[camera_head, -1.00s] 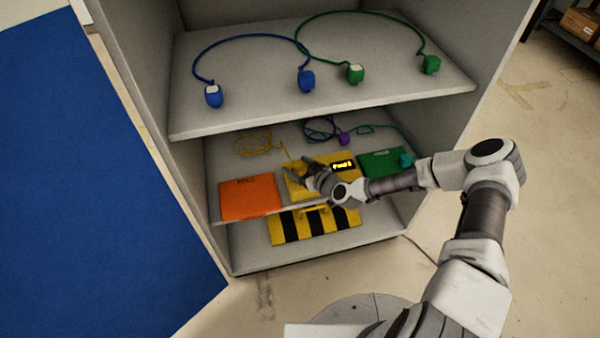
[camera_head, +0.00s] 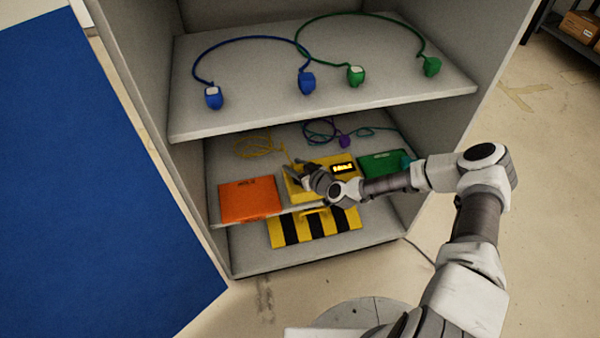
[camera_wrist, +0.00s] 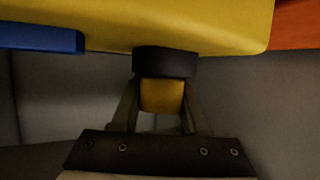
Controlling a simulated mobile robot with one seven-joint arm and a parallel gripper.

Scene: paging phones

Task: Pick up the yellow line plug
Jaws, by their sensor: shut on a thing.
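A yellow phone unit (camera_head: 335,161) with a lit display lies on the middle shelf, and its yellow body (camera_wrist: 190,22) fills the top of the wrist view. A yellow cord (camera_head: 258,146) curls behind it at the left. In the wrist view my gripper (camera_wrist: 161,98) is shut on a small yellow block, the yellow line plug (camera_wrist: 162,96). A dark collar (camera_wrist: 165,61) sits between this plug and the yellow body. In the head view my gripper (camera_head: 304,172) is at the unit's left part; the plug is too small to make out there.
An orange unit (camera_head: 250,200) lies left and a green unit (camera_head: 378,165) right. The upper shelf (camera_head: 290,105), with blue and green cords, overhangs. A black-and-yellow striped box (camera_head: 290,229) stands below. A blue bar (camera_wrist: 40,38) shows in the wrist view.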

